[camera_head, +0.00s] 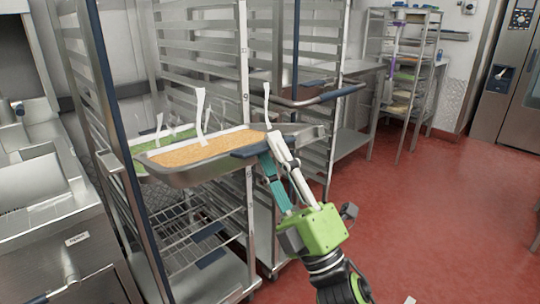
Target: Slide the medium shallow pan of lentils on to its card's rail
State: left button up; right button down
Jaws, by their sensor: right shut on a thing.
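My right gripper (273,148) is at that end, shut on the pan's edge by a dark blue grip (250,150). I cannot tell whether the pan touches a rail. White upright strips (200,112) stand by the pan; no writing on them can be read. My left gripper is not in view.
A pan with green contents (160,137) is just behind the lentils. Wire shelves (190,235) are below. A steel counter (40,180) is close on the left. A shelf unit (410,75) stands at the back. The red floor (440,220) on the right is mostly clear.

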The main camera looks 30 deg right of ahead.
jog(key=shift+s+d+r+t+b, duration=0.1)
jog(key=shift+s+d+t+b, duration=0.1)
jog(key=shift+s+b, duration=0.4)
jog(key=shift+s+d+t+b, duration=0.1)
jog(key=shift+s+t+b, duration=0.2)
jog(key=shift+s, duration=0.35)
